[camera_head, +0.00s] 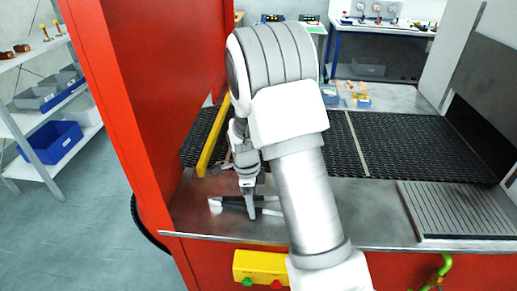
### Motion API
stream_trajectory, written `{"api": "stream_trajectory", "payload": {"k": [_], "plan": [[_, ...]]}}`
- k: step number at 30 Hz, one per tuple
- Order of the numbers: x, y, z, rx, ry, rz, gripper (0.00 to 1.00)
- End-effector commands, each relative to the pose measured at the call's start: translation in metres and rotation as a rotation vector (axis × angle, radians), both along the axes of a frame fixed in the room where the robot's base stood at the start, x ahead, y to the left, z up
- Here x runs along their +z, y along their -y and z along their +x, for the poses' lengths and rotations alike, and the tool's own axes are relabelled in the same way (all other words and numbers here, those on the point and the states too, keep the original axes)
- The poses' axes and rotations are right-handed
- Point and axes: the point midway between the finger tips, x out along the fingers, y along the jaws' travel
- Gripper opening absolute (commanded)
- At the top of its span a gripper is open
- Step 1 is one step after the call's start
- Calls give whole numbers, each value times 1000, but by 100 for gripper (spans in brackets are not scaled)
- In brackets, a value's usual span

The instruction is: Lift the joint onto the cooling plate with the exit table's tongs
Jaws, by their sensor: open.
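My gripper (250,208) points down over the left part of the steel exit table (360,212), at a pair of tongs with a pale left end (215,205). The tongs lie across the table, and my fingers and forearm hide part of them. My gripper is open; I cannot tell whether its fingers touch the tongs. The ribbed cooling plate (462,212) lies at the right of the table, with nothing on it. I cannot make out the joint; my arm covers part of the belt.
The black mesh belt (415,145) runs behind the table. A yellow bar (213,138) stands at its left, beside the red housing (150,90). Small parts (358,95) lie beyond the belt. A yellow button box (262,266) hangs below the front edge.

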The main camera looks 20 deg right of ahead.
Motion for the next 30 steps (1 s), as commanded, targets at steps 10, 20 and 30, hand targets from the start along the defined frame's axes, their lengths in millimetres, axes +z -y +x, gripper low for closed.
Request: {"api": "stream_trajectory", "payload": {"k": [10,20,30], "plan": [[1,0,0,0,0,0,52],[3,0,0,0,1,0,44],[48,0,1,0,2,0,44]]}}
